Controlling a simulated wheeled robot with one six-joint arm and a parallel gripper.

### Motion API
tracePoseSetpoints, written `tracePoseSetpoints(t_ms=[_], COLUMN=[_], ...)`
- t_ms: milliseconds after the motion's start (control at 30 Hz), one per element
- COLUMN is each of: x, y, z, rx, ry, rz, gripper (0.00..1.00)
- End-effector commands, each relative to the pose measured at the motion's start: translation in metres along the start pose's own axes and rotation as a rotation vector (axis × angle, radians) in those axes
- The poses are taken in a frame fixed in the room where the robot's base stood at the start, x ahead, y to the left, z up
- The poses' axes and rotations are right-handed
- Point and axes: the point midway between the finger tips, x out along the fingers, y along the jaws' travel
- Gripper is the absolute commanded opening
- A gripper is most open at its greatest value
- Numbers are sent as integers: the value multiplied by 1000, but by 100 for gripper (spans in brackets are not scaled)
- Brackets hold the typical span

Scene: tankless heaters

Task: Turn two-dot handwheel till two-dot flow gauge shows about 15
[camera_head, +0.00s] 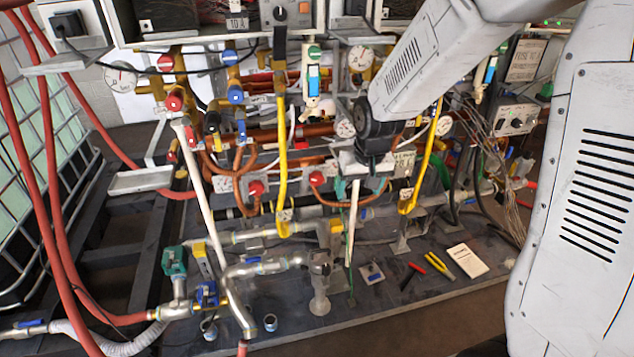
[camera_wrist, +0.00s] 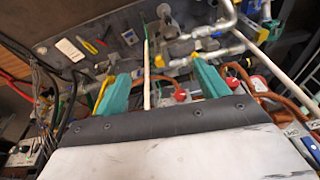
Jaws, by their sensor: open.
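My gripper (camera_head: 362,187) is at the middle of the pipework, pointing down, partly hidden by my wrist. In the wrist view its two teal fingers (camera_wrist: 160,70) are spread apart with nothing held. A thin upright pale pipe (camera_wrist: 146,82) shows between them. Red handwheels show at the left (camera_head: 173,100), at the lower middle (camera_head: 256,187) and close to my gripper (camera_head: 317,177). Two red knobs also show in the wrist view (camera_wrist: 180,95). Round white gauges stand at the left (camera_head: 121,77), upper middle (camera_head: 360,58) and beside my wrist (camera_head: 345,128). Dot marks and needle readings are too small to tell.
Yellow (camera_head: 282,150) and copper pipes crowd around my gripper. A long white pipe (camera_head: 205,210) slants down at the left. Red-handled and yellow tools (camera_head: 438,265) and a cream booklet (camera_head: 466,260) lie on the dark base plate, which has some bare room at the front.

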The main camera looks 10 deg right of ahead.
Motion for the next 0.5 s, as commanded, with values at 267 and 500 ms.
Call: tracePoseSetpoints(t_ms=[267,500], x=[156,254], y=[-9,-18], z=[-46,-144], rx=[30,107], ry=[79,552], rz=[-7,-66], gripper=[73,73])
